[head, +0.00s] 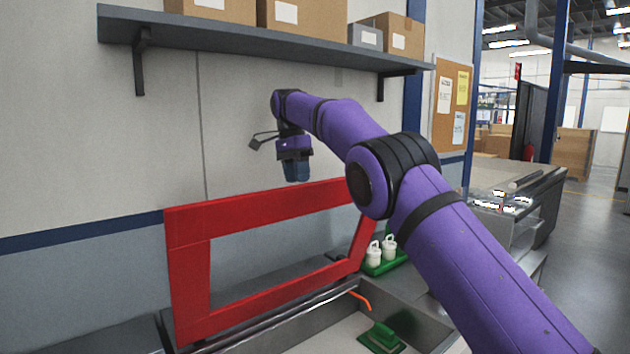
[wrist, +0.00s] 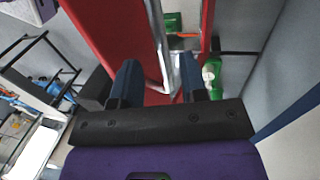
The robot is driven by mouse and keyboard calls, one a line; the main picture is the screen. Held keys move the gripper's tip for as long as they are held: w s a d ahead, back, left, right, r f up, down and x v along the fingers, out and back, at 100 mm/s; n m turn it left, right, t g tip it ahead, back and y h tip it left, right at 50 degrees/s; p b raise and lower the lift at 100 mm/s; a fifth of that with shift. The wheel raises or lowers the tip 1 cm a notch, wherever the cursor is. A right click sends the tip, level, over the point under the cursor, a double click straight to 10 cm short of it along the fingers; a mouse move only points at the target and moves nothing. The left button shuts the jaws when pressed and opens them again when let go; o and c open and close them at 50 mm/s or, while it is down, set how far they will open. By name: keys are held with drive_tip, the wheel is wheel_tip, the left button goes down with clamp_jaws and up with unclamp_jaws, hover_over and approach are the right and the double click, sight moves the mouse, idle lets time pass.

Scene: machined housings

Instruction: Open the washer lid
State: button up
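The washer lid (head: 188,275) is a red rectangular frame with a large window. In the head view it stands steeply raised above the grey washer body, its lower edge along dark rails (head: 275,322). My gripper (head: 297,178) hangs pointing down near the lid's top edge, with no clear contact visible. In the wrist view the two blue fingers of my gripper (wrist: 159,72) are spread apart with nothing held between them. The red lid (wrist: 112,38) shows below and beyond the fingers there. My arm covers the lid's right end in the head view.
A green tray with white bottles (head: 380,255) stands right of the lid. A green object (head: 382,338) lies in the open basin. A shelf (head: 260,42) with cardboard boxes juts from the wall above my gripper. A grey bench (head: 515,200) stands at right.

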drive_tip(key=shift+r, duration=0.25)
drive_tip(key=shift+s+d, duration=0.1)
drive_tip(key=shift+s, duration=0.4)
drive_tip(key=s+d+r, duration=0.1)
drive_tip(key=s+d, duration=0.2)
drive_tip(key=s, duration=1.1)
drive_tip(key=shift+s+d+r, duration=0.2)
drive_tip(key=shift+s+d, duration=0.1)
drive_tip(key=shift+s, duration=0.1)
